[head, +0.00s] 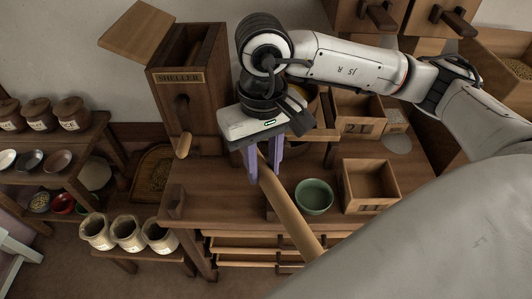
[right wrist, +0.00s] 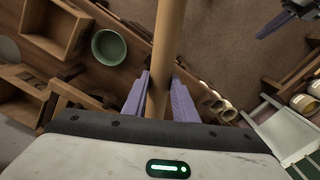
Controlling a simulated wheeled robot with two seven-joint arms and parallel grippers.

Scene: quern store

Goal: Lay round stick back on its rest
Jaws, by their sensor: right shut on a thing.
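The round stick (head: 290,212) is a long, smooth, light-brown wooden rod. My right gripper (head: 264,176) is shut on the stick near its upper end in the head view and holds it slanted above the wooden bench. In the right wrist view the stick (right wrist: 167,50) runs between the two purple fingers and out past the top edge. Its lower end in the head view is cut off behind my arm. A purple finger of my left gripper (right wrist: 275,24) shows at the upper right of the right wrist view; its jaw state is unclear. I cannot make out the stick's rest for certain.
A green bowl (head: 314,196) and an open wooden box (head: 371,184) stand on the bench (head: 222,178) right of the stick. The tall sheller (head: 190,95) stands at the back left. Pale sacks (head: 127,233) sit on a low shelf; bare bench lies left of the stick.

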